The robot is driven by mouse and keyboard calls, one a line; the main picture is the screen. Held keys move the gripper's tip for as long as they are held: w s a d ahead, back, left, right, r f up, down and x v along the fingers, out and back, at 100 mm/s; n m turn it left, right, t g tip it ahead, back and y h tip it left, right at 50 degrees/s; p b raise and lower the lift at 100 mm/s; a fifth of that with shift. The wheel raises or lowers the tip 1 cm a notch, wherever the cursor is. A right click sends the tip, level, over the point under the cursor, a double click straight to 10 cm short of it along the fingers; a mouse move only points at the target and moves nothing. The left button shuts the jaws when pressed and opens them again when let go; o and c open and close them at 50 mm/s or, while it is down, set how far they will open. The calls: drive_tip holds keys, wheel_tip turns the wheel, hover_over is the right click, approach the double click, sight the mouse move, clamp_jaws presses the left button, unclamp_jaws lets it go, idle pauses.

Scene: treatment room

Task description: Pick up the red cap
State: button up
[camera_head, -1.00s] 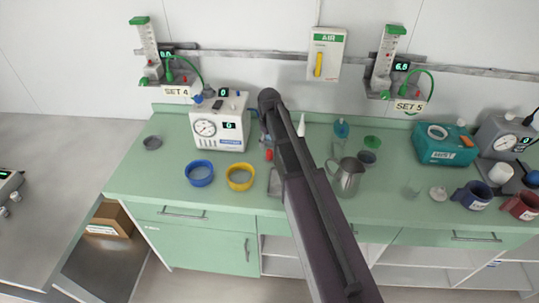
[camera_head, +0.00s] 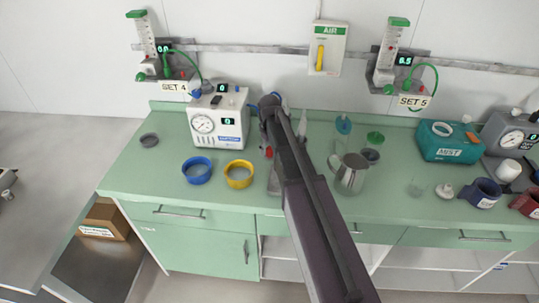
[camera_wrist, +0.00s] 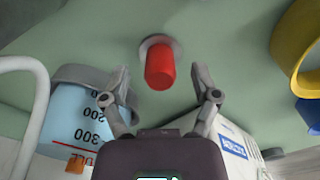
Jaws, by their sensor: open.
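The red cap (camera_wrist: 160,67) shows in the wrist view, standing on a small grey round base on the green counter. My gripper (camera_wrist: 161,80) is open, with one finger to each side and nothing between the pads except the view of the cap, which lies just ahead of the fingertips. In the head view the red cap (camera_head: 268,152) is a small red patch beside my arm, and most of it is hidden. My gripper's fingers are hidden behind my arm there.
In the wrist view a graduated container with blue contents (camera_wrist: 75,125) is close left of my gripper, and a yellow ring (camera_wrist: 292,45) is at the right. In the head view, a white device (camera_head: 219,120), blue ring (camera_head: 197,171) and metal jug (camera_head: 351,174) stand on the counter (camera_head: 150,185).

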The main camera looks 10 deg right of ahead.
drive_tip(key=shift+f, duration=0.2)
idle(0.5)
drive_tip(key=c, duration=1)
